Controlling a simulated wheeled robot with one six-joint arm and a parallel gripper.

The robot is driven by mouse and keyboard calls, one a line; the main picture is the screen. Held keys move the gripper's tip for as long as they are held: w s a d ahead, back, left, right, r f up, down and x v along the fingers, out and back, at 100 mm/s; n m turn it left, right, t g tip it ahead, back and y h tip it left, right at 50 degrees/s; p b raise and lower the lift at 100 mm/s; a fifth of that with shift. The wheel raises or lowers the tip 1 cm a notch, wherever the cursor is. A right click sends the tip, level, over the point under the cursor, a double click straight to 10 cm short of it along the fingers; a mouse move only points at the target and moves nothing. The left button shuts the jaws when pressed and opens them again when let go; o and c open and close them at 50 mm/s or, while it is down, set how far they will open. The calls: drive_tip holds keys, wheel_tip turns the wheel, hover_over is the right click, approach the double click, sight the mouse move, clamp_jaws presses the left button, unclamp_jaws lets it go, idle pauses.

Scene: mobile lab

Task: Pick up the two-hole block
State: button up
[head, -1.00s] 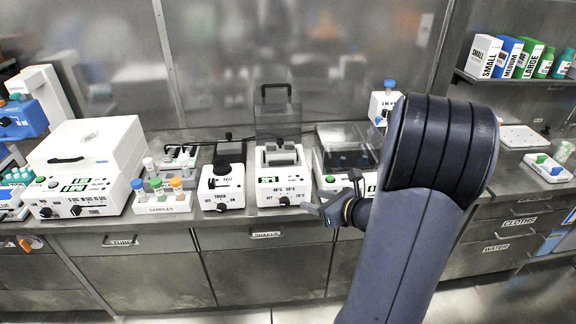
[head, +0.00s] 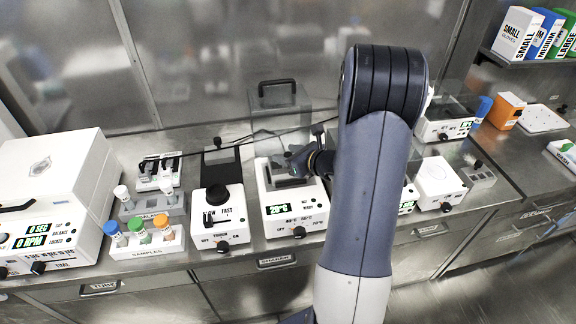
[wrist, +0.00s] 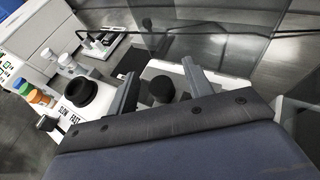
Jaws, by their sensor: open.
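A grey block (head: 288,181) sits in the top of the white heater (head: 292,218) with the green 20° display. I take it for the two-hole block, but its holes cannot be made out. My gripper (head: 297,158) is over the heater top and partly covers the block in the head view. In the wrist view my gripper (wrist: 160,86) has its two grey fingers spread apart. A dark round thing (wrist: 160,90) shows between them, and I cannot tell what it is. No grip on the block is visible.
The heater's clear lid (head: 278,108) stands raised behind it. The white mixer with a black cup (head: 217,198) stands close at left. A samples rack (head: 150,245) with capped tubes and a centrifuge (head: 55,195) are farther left. More devices stand at right, partly behind my arm.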

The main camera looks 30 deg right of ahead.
drive_tip(key=shift+x, duration=0.95)
clamp_jaws()
idle(0.7)
